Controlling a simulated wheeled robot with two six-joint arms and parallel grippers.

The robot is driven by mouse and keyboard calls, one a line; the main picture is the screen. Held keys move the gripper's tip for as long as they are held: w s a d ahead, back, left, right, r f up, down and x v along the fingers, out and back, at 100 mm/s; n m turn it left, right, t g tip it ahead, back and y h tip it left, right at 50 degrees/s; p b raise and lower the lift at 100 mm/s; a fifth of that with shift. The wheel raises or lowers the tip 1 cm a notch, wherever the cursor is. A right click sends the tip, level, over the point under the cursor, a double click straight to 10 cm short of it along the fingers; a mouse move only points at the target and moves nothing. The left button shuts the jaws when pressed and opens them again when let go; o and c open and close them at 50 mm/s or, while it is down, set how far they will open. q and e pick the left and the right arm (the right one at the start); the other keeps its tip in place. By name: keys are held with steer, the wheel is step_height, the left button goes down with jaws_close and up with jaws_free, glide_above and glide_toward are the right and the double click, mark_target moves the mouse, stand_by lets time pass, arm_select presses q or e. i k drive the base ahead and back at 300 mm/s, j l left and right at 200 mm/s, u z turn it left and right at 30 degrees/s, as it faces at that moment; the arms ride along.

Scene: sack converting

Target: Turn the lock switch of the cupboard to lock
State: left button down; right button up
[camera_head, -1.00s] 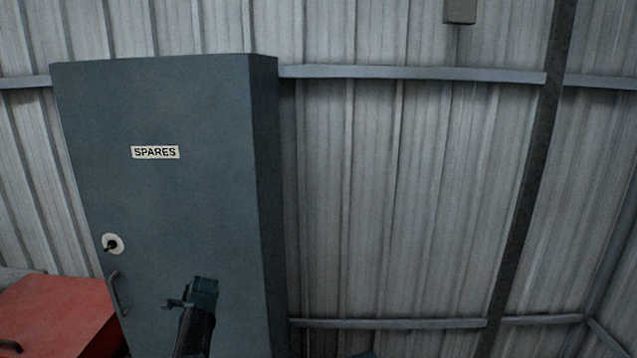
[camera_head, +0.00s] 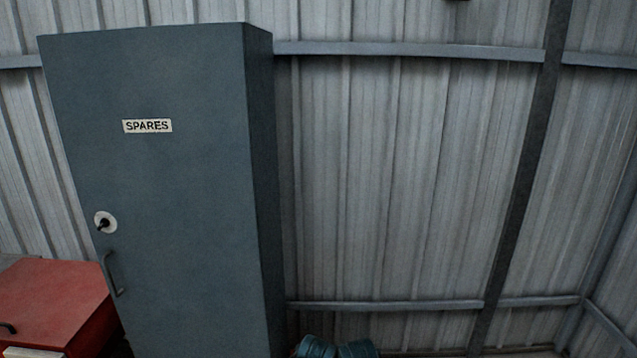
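The cupboard (camera_head: 190,220) is a tall dark grey-blue cabinet with a white SPARES label (camera_head: 147,126). Its door looks shut. The lock switch (camera_head: 104,223) is a small black lever on a round white plate near the door's left edge, above the handle. The lever appears to point down and to the left; its marks are too small to read. No gripper fingers show in the head view.
A dark bar handle (camera_head: 112,274) sticks out of the door below the switch. A red cabinet (camera_head: 52,300) stands at lower left, beside the cupboard. A corrugated metal wall (camera_head: 400,180) with rails runs behind. The space before the cupboard door looks clear.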

mark_target(105, 222)
steer(key=u, duration=1.4)
steer(key=i+j, duration=0.15)
steer(key=i, duration=0.1)
